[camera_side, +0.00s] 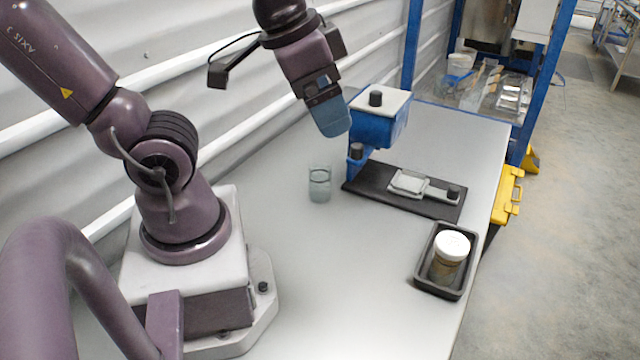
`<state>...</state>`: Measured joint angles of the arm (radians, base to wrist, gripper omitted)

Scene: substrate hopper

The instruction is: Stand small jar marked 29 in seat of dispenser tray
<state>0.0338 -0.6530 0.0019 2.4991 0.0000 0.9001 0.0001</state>
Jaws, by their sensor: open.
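A small clear glass jar (319,190) stands upright on the table, left of the blue dispenser; I can make out no number on it. A second jar with a white lid and brownish contents (446,262) stands in a black bin at the table's right edge; no marking is readable there either. The blue dispenser (372,130) has a pale top with a black knob. A pale dispenser tray (408,182) lies on the black base plate in front of it. My gripper (332,128) is open, pointing down above and behind the glass jar, touching neither jar. Its fingers overlap in this view.
The black bin (421,273) sits near the table's right edge. The black base plate (376,191) lies mid-table. A blue frame post (411,45) rises behind the dispenser. A yellow case (507,195) stands beyond the table edge. The table's front middle is clear.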

